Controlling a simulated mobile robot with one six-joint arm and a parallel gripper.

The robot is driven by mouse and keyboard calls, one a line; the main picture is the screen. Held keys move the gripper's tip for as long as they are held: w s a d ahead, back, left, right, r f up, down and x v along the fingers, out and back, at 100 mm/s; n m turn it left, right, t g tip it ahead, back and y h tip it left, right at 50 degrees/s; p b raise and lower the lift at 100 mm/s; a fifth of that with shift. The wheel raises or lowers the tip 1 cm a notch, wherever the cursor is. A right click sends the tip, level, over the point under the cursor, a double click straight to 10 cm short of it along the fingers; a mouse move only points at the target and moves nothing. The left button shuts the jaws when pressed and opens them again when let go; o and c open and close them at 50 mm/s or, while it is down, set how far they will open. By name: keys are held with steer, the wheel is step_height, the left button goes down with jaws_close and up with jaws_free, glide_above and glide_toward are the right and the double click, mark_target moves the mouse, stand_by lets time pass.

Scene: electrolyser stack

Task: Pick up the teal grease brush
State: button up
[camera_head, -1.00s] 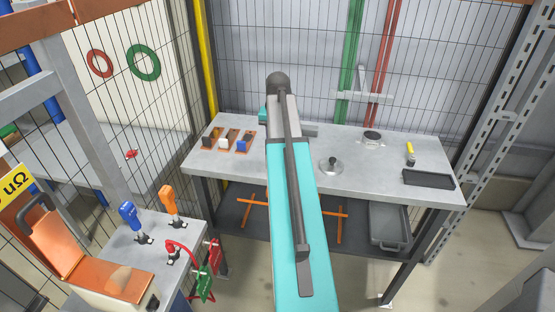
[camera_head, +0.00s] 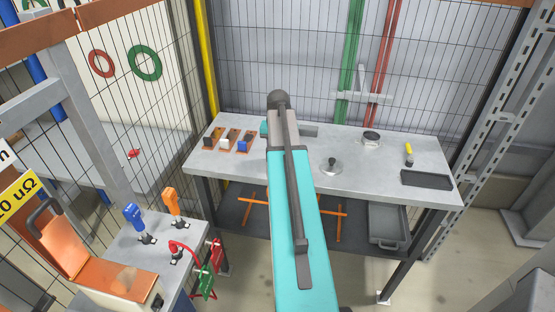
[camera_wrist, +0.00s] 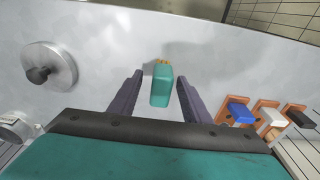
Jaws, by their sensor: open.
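The teal grease brush (camera_wrist: 161,88), with a short orange-tan end, shows in the middle of the wrist view against the grey bench top (camera_wrist: 105,40). My gripper (camera_wrist: 159,76) is open, with one dark finger on each side of the brush in the picture. Clear gaps show between the brush and both fingers. How far the fingers are above the bench is hard to tell. In the head view my own arm covers this part of the bench, and I cannot make out the brush there.
Blue, white and dark blocks on copper-coloured plates (camera_head: 243,143) stand on the bench (camera_head: 390,160). A round knobbed metal disc (camera_head: 331,166), a small ring-shaped part (camera_head: 371,137), a yellow-handled tool (camera_head: 408,154) and a black tray (camera_head: 427,179) lie right. Mesh fencing stands behind.

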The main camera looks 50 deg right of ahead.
steer(key=shift+c, duration=0.5)
jaws_close()
steer(key=shift+r, duration=0.25)
steer(key=shift+r+b, duration=0.9)
steer(key=shift+r, duration=0.45)
steer(key=s+a+r+b, duration=0.1)
steer(key=s+a+b, duration=0.1)
steer(key=s, duration=0.5)
steer(key=s+a+b, duration=0.2)
steer(key=s+a, duration=0.1)
steer(key=s, duration=0.5)
steer(key=shift+s+r, duration=0.15)
steer(key=shift+r, duration=0.25)
